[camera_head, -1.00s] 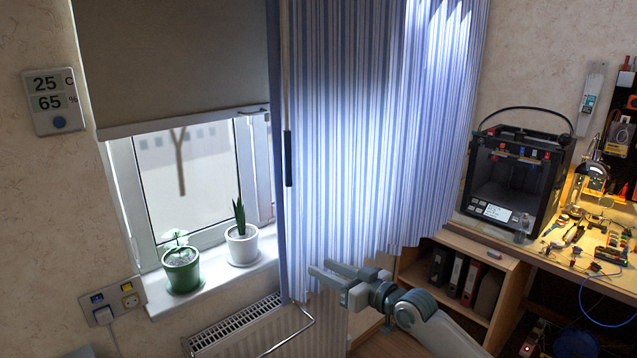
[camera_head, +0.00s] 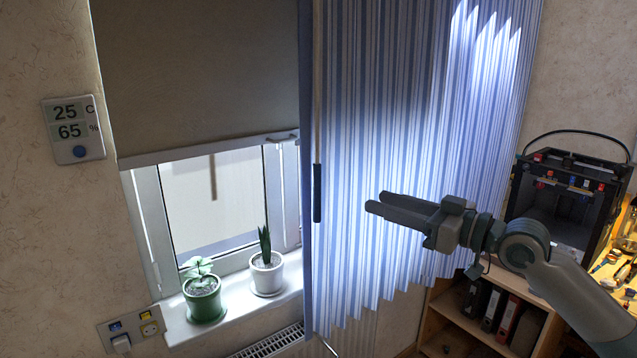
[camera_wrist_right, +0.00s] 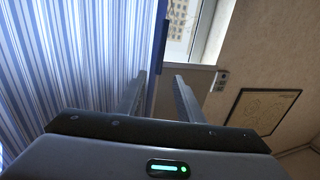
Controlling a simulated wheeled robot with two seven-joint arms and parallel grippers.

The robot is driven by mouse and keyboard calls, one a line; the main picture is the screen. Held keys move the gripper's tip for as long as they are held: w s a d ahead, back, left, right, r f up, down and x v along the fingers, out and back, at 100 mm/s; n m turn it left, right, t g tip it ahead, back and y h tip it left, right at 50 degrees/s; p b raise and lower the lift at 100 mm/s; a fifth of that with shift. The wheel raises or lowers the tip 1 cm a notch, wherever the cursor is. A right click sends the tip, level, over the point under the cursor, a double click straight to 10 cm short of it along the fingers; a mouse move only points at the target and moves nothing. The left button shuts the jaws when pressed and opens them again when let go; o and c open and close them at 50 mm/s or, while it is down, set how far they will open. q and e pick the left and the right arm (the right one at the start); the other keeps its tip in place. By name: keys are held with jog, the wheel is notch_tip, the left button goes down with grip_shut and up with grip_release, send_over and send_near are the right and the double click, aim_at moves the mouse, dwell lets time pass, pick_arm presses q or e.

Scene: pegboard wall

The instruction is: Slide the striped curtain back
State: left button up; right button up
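The striped blue and white curtain (camera_head: 400,110) hangs from above, right of the window, its left edge beside the frame. In the right wrist view the curtain (camera_wrist_right: 70,60) fills the left side. A thin pale rod with a dark handle (camera_head: 317,192) hangs at its left edge; what seems to be the handle (camera_wrist_right: 160,48) shows beyond my fingers in the wrist view. My right gripper (camera_head: 372,200) is in front of the curtain, right of the handle, pointing left. In the wrist view its fingers (camera_wrist_right: 160,85) are apart with nothing between them. My left gripper is out of view.
Two potted plants, one in a green pot (camera_head: 204,300) and one in a white pot (camera_head: 267,274), stand on the windowsill (camera_head: 235,309). A radiator (camera_head: 268,342) is below. A 3D printer (camera_head: 567,200) and shelf with binders (camera_head: 497,318) are at right.

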aim_at(320, 184)
jog(key=p+x, duration=0.7)
jog(key=x, duration=0.8)
jog(key=shift+w+a+r, duration=0.1)
jog(key=shift+w+a, duration=0.05)
jog(key=shift+a, duration=0.15)
jog(key=shift+p+x, duration=0.35)
jog(key=shift+x, duration=0.55)
jog(key=shift+c, duration=0.7)
grip_shut()
